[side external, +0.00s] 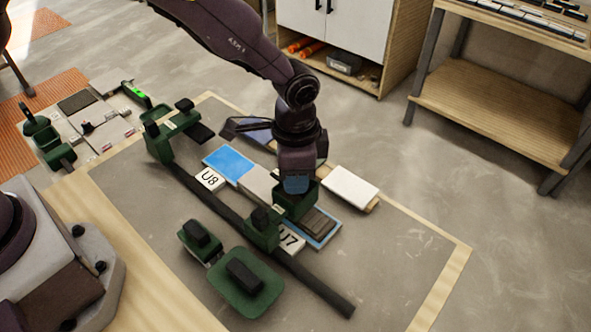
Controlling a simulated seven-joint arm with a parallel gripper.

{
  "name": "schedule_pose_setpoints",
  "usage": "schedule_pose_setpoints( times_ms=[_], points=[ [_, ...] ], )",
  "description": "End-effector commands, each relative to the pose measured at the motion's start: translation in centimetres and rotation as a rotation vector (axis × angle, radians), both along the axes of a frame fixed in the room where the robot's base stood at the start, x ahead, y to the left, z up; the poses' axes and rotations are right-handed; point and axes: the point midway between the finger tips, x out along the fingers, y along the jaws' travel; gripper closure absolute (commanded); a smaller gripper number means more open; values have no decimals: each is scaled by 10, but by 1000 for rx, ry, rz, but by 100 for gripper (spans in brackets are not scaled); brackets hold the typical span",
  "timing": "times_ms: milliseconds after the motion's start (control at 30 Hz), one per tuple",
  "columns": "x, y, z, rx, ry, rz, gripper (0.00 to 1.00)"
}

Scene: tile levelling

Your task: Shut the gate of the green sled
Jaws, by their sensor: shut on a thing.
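A green sled (263,230) sits on the long black rail (322,287), beside the white label plate U7 (291,240). My gripper (296,192) points down and is shut on a green part at the sled's far side, over the tile row. The fingertips and the held part largely hide each other, so I cannot tell the gate's shape or whether it stands open. A second green fixture (165,143) with dark blocks stands at the rail's upper left end.
A blue tile (229,164), label U8 (210,179) and a white tile (351,187) lie near the rail. Two green blocks with dark handles, one small (199,240) and one large (246,284), stand in front. The grey mat (400,262) is clear at right.

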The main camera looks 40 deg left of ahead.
Motion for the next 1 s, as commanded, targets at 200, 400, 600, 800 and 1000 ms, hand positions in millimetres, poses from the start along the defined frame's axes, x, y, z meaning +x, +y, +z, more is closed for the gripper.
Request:
schedule_pose_setpoints(
  times_ms=[200,400,600,800,1000],
  points=[
    [0,0,1,0,0,207,91],
    [0,-1,1,0,0,396,91],
    [0,-1,1,-1,1,586,91],
    [0,-1,1,-1,1,763,91],
    [0,-1,1,-1,1,909,91]
  ],
)
